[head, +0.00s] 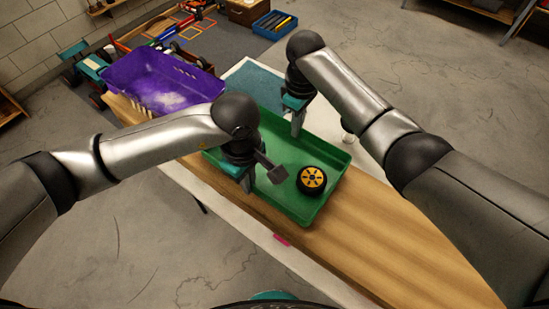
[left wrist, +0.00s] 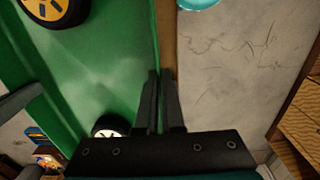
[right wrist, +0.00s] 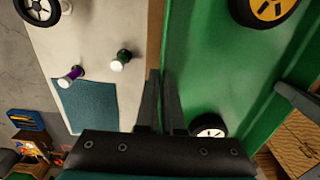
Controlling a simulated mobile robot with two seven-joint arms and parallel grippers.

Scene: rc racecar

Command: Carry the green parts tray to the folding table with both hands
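The green parts tray (head: 300,210) lies over a wooden top in the head view; whether it touches the wood is unclear. A black wheel with a yellow hub (head: 312,180) sits in it. A wheel with a white hub (left wrist: 110,126) also shows in the tray in both wrist views. My left gripper (head: 246,184) is at the tray's near left wall, its fingers on either side of the rim and closed on it. My right gripper (head: 297,130) grips the opposite wall the same way. A dark grey piece (head: 272,170) shows beside my left gripper; I cannot tell what it is.
A purple bin (head: 160,85) stands behind the tray at left. A teal mat (right wrist: 88,105) and two small bottles (right wrist: 70,76) are on a white surface beyond my right gripper. The wooden top (head: 390,240) is bare toward the lower right. Open concrete floor lies on both sides.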

